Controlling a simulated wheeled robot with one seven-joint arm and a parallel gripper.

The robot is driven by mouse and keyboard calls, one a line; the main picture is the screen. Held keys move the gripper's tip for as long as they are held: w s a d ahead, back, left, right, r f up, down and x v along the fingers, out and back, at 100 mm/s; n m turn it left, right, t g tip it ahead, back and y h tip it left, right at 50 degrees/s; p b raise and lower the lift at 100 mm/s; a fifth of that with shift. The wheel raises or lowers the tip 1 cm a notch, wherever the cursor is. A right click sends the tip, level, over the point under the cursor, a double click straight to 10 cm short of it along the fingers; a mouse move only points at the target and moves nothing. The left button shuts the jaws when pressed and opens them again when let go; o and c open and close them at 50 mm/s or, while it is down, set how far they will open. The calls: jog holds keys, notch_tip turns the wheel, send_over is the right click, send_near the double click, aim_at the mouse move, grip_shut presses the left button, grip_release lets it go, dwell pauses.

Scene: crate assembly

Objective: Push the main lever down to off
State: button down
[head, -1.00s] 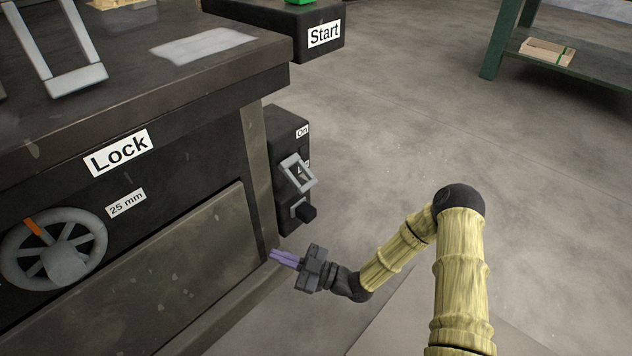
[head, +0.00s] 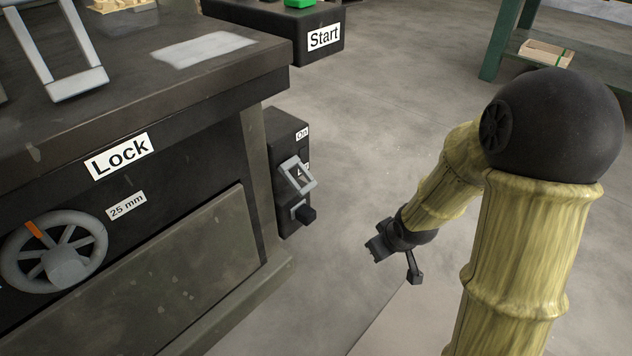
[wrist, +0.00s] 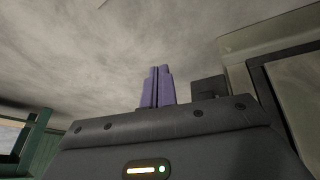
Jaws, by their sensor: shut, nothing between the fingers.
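The main lever (head: 308,185) is a grey loop-shaped handle on the side of a black switch box (head: 287,140), which is fixed to the bench's right end. The handle slants outward, under an "On" label (head: 302,134); a second label behind it is partly covered. My gripper (wrist: 159,68) shows two purple fingers, shut together and empty in the wrist view. In the head view only its dark body shows, to the right of and below the box, apart from the lever.
The bench (head: 200,240) carries a spoked handwheel (head: 88,235) and a "Lock" label (head: 119,156). A "Start" box (head: 290,30) stands behind. A green shelf (head: 493,45) is at the back right.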

jog(key=s+d+r+m+g+h+p, duration=0.1)
jog(key=s+d+r+m+p, duration=0.15)
jog(key=s+r+p, duration=0.35)
jog(key=s+d+r+m+g+p, duration=0.1)
jog(key=s+r+m+p, duration=0.25)
jog(key=r, duration=0.55)
jog(key=w+p+v, duration=0.2)
jog(key=p+v, duration=0.9)
jog(key=w+r+p+v, duration=0.1)
jog(key=w+p+v, duration=0.1)
jog(key=p+v, duration=0.8)
jog(key=shift+r+m+p, duration=0.35)
jog(key=shift+r+m, duration=0.05)
jog(key=shift+r, duration=0.35)
jog(key=shift+a, duration=0.15)
